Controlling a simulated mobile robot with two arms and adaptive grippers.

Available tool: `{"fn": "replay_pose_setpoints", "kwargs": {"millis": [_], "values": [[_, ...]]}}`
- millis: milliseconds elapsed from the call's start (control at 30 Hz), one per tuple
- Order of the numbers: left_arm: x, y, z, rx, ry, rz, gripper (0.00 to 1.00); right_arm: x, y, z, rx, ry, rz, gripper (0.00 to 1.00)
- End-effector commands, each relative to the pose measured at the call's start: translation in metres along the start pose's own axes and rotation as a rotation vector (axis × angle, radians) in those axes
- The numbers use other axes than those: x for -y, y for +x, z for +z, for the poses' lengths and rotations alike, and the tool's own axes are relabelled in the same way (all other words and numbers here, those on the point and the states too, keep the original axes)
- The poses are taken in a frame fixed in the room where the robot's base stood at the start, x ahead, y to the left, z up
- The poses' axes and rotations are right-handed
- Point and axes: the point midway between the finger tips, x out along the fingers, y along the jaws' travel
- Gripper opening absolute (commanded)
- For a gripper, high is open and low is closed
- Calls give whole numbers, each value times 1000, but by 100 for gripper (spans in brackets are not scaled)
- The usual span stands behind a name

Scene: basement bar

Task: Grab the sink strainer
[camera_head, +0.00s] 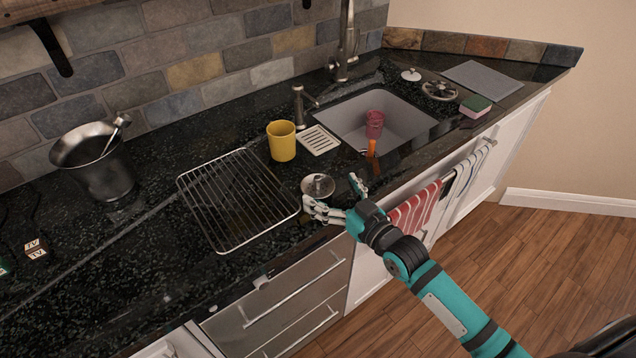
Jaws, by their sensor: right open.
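A round metal piece with a raised centre knob, which looks like the sink strainer (318,185), lies on the dark counter between the wire rack and the sink. My right gripper (331,193) reaches in from the lower right, close to the strainer's near right side. Its fingers are spread open and empty. One finger is at the strainer's near edge and another points up to its right; I cannot tell whether they touch it. My left gripper is not in view.
A wire rack (237,200) lies left of the strainer. A yellow cup (281,141) and a white slotted dish (318,140) stand behind it. The sink (404,129) holds a reddish cup (374,124). Striped towels (415,212) hang along the front. An ice bucket (97,165) stands far left.

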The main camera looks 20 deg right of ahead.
Motion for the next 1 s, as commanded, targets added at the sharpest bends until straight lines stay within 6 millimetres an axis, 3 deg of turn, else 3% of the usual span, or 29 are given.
{"fn": "replay_pose_setpoints", "kwargs": {"millis": [200, 500, 1000], "values": [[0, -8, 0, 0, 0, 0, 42, 0, 31, 2, -2, 0, 1, 100], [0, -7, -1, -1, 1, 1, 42, 0, 35, 3, -1, -1, 0, 100], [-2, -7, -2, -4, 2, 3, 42, 0, 35, 3, 0, -1, 0, 35]]}}
